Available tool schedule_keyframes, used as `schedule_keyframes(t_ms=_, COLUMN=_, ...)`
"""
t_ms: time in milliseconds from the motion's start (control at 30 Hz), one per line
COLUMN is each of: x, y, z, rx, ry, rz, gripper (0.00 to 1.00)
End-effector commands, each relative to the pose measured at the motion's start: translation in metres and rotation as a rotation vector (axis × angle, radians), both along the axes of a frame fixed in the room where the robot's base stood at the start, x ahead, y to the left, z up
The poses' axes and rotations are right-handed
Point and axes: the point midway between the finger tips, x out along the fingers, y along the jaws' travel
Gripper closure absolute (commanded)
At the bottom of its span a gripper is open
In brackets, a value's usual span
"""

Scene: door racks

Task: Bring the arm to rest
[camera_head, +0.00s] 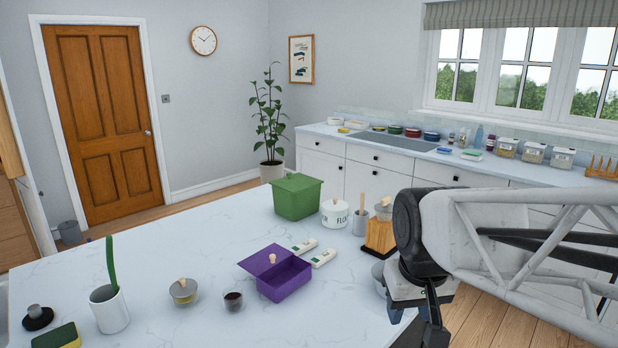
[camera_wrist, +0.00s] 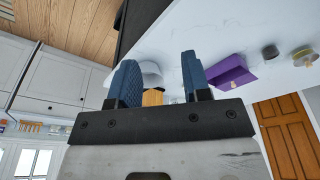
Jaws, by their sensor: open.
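My gripper (camera_wrist: 160,82) shows in the wrist view with two blue fingers held apart. Nothing is between them. In the head view my arm comes in from the right, and the gripper hangs near the right edge of the white marble counter (camera_head: 190,224). It partly covers a grey-white bowl and stands close to a wooden block (camera_head: 380,236). The fingertips are hard to make out in that view.
On the counter are a purple box (camera_head: 285,282), a green box (camera_head: 297,197), a flour jar (camera_head: 335,214), a white cup (camera_head: 109,311), a lidded bowl (camera_head: 183,291) and a sponge (camera_head: 57,337). The counter's left middle is clear.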

Motion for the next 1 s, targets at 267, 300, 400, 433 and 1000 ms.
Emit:
schedule_keyframes(t_ms=267, x=-0.058, y=-0.017, z=-0.018, rx=0.006, ry=-0.029, rz=-0.07, gripper=0.56)
schedule_keyframes(t_ms=300, x=-0.064, y=-0.019, z=-0.02, rx=0.007, ry=-0.033, rz=-0.078, gripper=0.56)
schedule_keyframes(t_ms=400, x=-0.075, y=-0.022, z=-0.025, rx=0.007, ry=-0.038, rz=-0.093, gripper=0.56)
schedule_keyframes(t_ms=433, x=-0.078, y=-0.022, z=-0.026, rx=0.008, ry=-0.039, rz=-0.096, gripper=0.56)
schedule_keyframes(t_ms=1000, x=-0.084, y=-0.024, z=-0.029, rx=0.008, ry=-0.041, rz=-0.104, gripper=0.56)
